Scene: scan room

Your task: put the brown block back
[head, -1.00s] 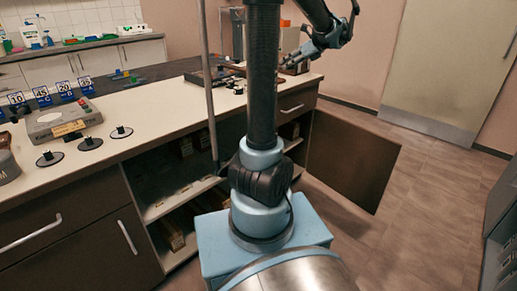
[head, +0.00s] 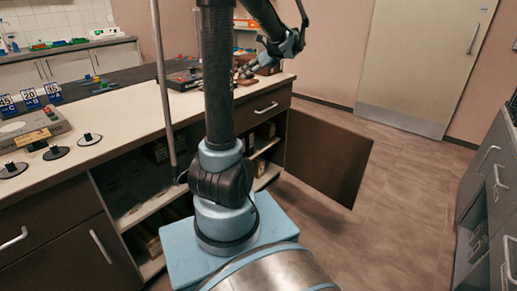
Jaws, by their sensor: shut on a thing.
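The counter (head: 120,115) has a grey device (head: 30,127), small black stands and numbered blue signs on its left part. A dark tray (head: 186,78) lies near the gripper. Below, an open cabinet door (head: 325,158) juts out right. Floor at right is free; drawers (head: 490,200) stand at the right edge.

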